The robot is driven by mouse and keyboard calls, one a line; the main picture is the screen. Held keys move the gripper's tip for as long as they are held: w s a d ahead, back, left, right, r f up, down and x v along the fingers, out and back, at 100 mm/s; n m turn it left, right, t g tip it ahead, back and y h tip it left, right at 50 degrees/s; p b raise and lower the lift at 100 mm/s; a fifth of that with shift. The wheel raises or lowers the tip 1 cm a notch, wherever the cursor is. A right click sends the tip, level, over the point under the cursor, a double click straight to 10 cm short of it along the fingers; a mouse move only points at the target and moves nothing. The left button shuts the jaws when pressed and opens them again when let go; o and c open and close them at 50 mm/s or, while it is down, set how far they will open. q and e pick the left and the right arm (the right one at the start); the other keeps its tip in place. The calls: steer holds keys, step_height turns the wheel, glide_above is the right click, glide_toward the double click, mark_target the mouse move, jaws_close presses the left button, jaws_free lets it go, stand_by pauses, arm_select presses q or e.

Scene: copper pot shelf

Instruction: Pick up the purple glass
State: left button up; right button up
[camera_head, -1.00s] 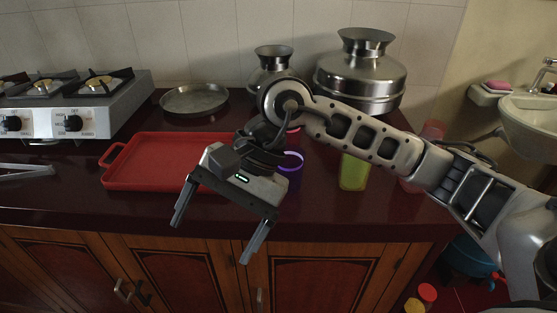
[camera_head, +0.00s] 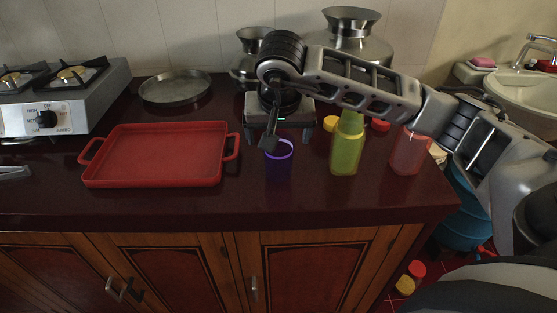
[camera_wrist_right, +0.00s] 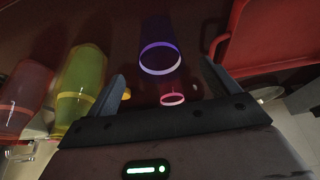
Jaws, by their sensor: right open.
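The purple glass (camera_head: 279,168) stands upright on the dark red counter, between the red tray and the green glass. In the right wrist view the purple glass (camera_wrist_right: 160,42) lies ahead of the fingers, roughly between their lines and apart from both. My right gripper (camera_head: 278,134) is open and empty, close behind the purple glass, its fingers to either side. Part of my right wrist overlaps the glass's rim in the head view. The fingers also show in the right wrist view (camera_wrist_right: 165,80).
A green glass (camera_head: 345,152) and a pink glass (camera_head: 408,155) stand to the right. Metal pots (camera_head: 372,48) stand behind. The counter's front is clear.

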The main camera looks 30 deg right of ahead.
mark_target(278, 146)
steer(key=p+x, duration=0.1)
steer(key=x, duration=0.4)
steer(key=shift+w+d+f, duration=0.2)
steer(key=shift+w, duration=0.05)
steer(key=shift+c, duration=0.3)
steer(key=c, duration=1)
